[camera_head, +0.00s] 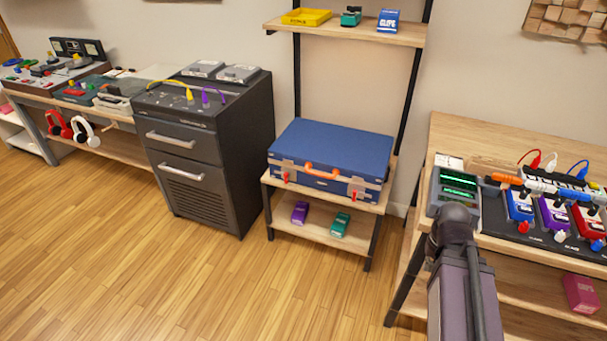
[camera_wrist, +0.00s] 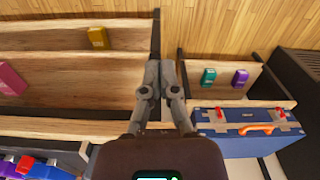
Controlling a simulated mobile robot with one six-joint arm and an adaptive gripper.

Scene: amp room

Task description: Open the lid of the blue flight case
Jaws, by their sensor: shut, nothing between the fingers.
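The blue flight case (camera_head: 335,145) lies flat on the upper board of a low rack, its lid shut. On its front are an orange handle (camera_head: 322,173) and red latches, one at the left (camera_head: 285,177) and one at the right (camera_head: 352,196). In the wrist view the case (camera_wrist: 240,146) is at the lower right, with its orange handle (camera_wrist: 256,129) showing. My gripper (camera_wrist: 161,66) is shut and empty, apart from the case and to the left of it in that view. In the head view I cannot make out its fingers.
Below the case, a purple box (camera_head: 300,212) and a green box (camera_head: 340,224) sit on the lower board. A shelf (camera_head: 350,30) holds small items above. A black cabinet (camera_head: 200,140) stands left, a pedal table (camera_head: 460,135) right. The floor in front is clear.

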